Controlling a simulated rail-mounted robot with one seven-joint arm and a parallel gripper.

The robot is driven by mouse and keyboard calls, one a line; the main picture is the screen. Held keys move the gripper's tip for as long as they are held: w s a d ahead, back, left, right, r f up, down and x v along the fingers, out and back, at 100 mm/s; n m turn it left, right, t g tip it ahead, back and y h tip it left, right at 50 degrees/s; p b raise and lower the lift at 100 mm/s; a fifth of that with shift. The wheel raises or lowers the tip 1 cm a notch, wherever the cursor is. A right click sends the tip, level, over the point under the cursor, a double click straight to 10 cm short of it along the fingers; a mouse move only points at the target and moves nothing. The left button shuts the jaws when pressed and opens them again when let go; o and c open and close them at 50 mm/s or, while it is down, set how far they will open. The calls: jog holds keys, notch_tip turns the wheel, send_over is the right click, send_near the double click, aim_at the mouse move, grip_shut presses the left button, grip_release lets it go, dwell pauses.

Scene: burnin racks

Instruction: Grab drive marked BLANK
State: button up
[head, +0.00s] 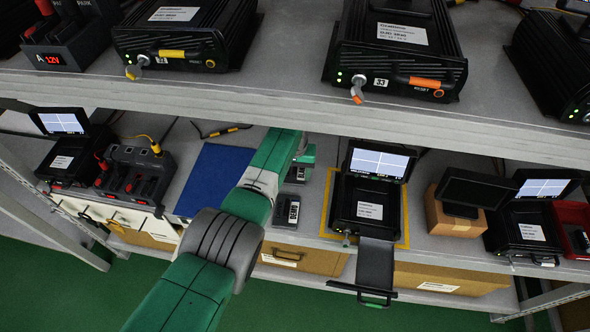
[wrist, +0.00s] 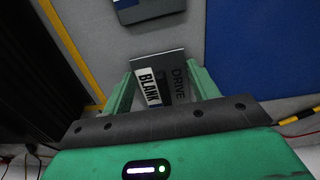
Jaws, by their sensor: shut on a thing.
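The drive marked BLANK (wrist: 175,82) is a dark block with a white BLANK label and the word DRIVE on its top. My gripper (wrist: 160,88) is shut on it, with one green finger at each side. In the head view my gripper (head: 302,160) is over the shelf between the blue mat and the yellow-taped unit, partly hidden by my arm. A second dark block with a white label (head: 288,211) lies nearer the shelf's front edge. Part of it shows at the top of the wrist view (wrist: 150,8).
A black unit (head: 368,207) with a lit screen stands inside yellow tape, its tray (head: 376,268) pulled out past the shelf edge. A blue mat (head: 213,178) lies left. The upper shelf (head: 290,85) overhangs. A cardboard box (head: 448,215) stands right.

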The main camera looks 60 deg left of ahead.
aim_at(294, 174)
jog(key=shift+r, duration=0.1)
notch_tip(294, 174, up, 10)
jog(key=p, duration=0.6)
